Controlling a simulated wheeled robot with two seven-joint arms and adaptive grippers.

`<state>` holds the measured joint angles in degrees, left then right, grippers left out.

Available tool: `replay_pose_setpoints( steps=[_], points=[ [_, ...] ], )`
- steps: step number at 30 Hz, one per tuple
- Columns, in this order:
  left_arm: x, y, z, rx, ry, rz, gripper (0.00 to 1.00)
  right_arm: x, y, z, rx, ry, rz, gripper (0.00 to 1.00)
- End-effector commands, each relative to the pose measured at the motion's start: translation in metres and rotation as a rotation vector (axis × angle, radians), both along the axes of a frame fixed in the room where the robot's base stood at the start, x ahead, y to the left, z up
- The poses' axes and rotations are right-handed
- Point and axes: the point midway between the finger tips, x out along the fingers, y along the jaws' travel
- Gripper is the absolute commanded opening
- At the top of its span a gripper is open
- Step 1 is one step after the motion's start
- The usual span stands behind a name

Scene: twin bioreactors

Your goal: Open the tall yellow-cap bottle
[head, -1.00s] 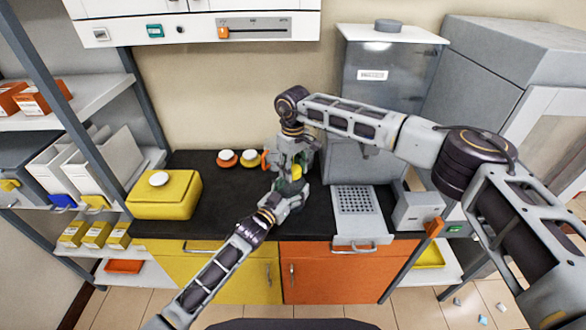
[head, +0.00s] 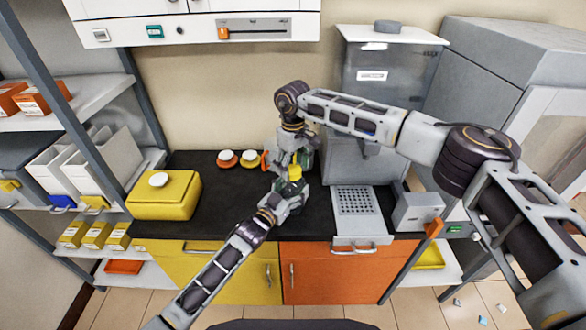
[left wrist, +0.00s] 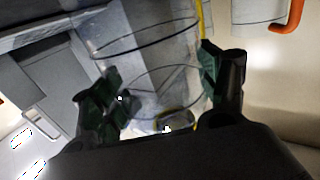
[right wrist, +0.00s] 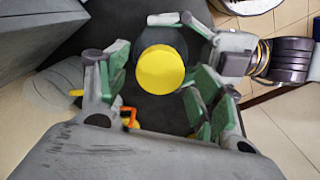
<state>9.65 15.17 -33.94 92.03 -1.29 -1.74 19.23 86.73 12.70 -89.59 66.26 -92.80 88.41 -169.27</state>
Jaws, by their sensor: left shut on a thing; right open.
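The tall bottle's yellow cap (head: 295,172) shows between my two grippers in the head view. My left gripper (head: 287,193) is shut on the bottle from the front. The left wrist view shows clear bottle walls (left wrist: 150,62) between its green-padded fingers. My right gripper (head: 294,153) points down above the cap. Its green-padded fingers are open on either side of the cap, with visible gaps in the right wrist view.
An orange-topped and a yellow-topped container with white lids (head: 227,158) stand on the dark bench (head: 225,205) to the left. A yellow box (head: 165,196) sits further left. A grey machine with a perforated plate (head: 355,200) stands close on the right.

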Motion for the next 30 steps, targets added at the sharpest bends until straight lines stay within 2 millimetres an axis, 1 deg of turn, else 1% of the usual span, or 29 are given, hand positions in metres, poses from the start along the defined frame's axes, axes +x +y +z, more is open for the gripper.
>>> replay_pose_setpoints(
  steps=[6,10,18,20,25,27,30],
  points=[
    [0.0,0.001,-0.001,0.001,0.0,0.001,0.07,0.0,0.0,0.021,0.001,-0.002,0.0,0.66],
    [0.0,0.001,0.0,0.001,0.0,0.001,0.07,0.0,0.0,0.028,-0.001,-0.001,0.0,0.66],
    [0.0,0.001,0.0,0.001,0.0,0.001,0.07,0.0,0.0,0.029,0.0,0.0,0.0,0.66],
    [0.0,0.001,0.0,0.001,0.0,0.001,0.07,0.0,0.0,0.029,-0.001,0.001,0.0,0.64],
    [0.0,0.001,0.0,0.001,0.0,0.001,0.07,-0.002,0.0,0.024,0.0,0.008,0.001,0.64],
    [0.0,0.001,0.0,0.001,0.0,0.001,0.07,-0.004,0.004,0.023,0.01,0.014,0.003,0.64],
    [0.0,0.001,0.0,0.001,0.0,0.001,0.07,-0.005,0.011,0.028,0.037,0.018,0.004,0.64]
  ],
)
